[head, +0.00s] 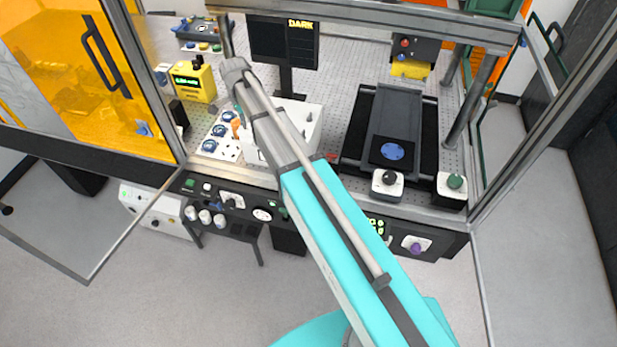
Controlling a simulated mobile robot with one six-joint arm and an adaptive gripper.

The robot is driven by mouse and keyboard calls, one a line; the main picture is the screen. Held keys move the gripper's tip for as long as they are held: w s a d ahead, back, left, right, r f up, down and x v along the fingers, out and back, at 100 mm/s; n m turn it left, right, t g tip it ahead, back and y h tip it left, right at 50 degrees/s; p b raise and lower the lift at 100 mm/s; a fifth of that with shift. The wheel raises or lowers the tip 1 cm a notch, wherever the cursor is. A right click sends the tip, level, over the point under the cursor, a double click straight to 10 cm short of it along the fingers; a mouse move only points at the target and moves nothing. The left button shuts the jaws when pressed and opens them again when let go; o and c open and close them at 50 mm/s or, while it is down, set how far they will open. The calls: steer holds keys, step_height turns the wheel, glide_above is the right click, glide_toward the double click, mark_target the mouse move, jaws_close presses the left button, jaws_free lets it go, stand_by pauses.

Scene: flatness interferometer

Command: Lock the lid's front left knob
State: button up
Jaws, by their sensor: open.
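I cannot pick out the lid or its front left knob with certainty. A white box (309,125) stands on the perforated table, and my arm crosses in front of it, hiding much of its left and front. No knob on it can be made out. My arm rises from the bottom of the head view and reaches over the bench to the upper left. My gripper cannot be made out; it is hidden behind the arm or out of frame.
A dark stage with a blue disc (392,151) stands right of the box. A black-knob block (387,183) and a green-knob block (453,187) sit at its front. A monitor (284,42) stands behind the box. A yellow device (193,82) and white socket plate (219,139) lie left.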

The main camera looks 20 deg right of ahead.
steer(key=n, duration=0.7)
steer(key=shift+r+n, duration=0.2)
steer(key=shift+n, duration=0.1)
step_height(320, 180, up, 14)
steer(key=p, duration=1.4)
steer(key=s+d+f+n+b, duration=0.2)
steer(key=s+d+f+b, duration=0.2)
steer(key=s+f+b, duration=0.2)
steer(key=s+d+f+n+b, duration=0.2)
steer(key=s+d+f+b, duration=0.3)
steer(key=s, duration=0.5)
steer(key=s+d+f+n+b, duration=0.2)
steer(key=s+d+f+b, duration=0.3)
steer(key=s+f+b, duration=0.2)
steer(key=shift+s+f, duration=0.15)
steer(key=shift+s, duration=0.95)
